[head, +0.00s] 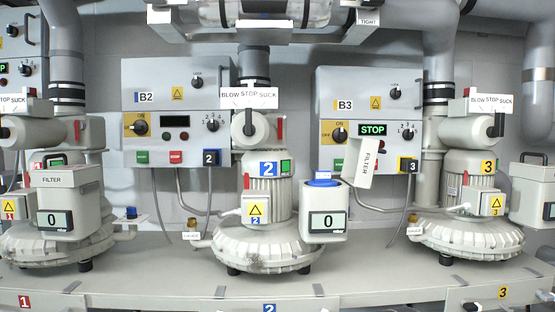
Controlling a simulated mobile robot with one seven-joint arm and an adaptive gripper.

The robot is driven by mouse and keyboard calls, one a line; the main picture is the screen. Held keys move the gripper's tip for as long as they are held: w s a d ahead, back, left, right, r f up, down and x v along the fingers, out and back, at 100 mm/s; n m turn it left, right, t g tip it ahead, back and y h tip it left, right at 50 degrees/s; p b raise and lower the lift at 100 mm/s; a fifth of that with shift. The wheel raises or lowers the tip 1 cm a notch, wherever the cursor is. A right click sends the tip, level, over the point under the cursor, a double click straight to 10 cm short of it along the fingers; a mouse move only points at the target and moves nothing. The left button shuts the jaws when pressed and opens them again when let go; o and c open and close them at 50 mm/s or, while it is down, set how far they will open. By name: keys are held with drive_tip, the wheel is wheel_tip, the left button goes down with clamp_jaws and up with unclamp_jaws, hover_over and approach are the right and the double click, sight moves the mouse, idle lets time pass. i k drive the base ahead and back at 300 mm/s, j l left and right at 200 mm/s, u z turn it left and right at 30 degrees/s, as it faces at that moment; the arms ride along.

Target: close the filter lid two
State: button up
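Filter canister two (337,231) is a white cylinder with a "0" display, on the right side of blower two (265,245) in the middle of the head view. Its top is open and shows a blue ring (323,183). Filter lid two (364,163), a pale plate marked FILTER, stands raised and tilted at the right of the canister's rim, in front of the B3 panel. Its hinge is too small to make out. My gripper is not in view.
Blower one (60,245), with its FILTER lid (52,179) down, stands at left. Blower three (478,235) stands at right. Control boxes B2 (150,112) and B3 (350,90) hang behind, with cables below. The bench (385,270) has bare surface between blowers two and three.

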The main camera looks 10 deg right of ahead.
sight(362, 153)
drive_tip(key=i+l+u, duration=0.2)
drive_tip(key=l, duration=0.55)
drive_tip(key=i+l+u, duration=0.2)
drive_tip(key=l, duration=0.6)
drive_tip(key=l+u, duration=0.25)
drive_tip(key=l, duration=0.5)
drive_tip(key=k, duration=0.05)
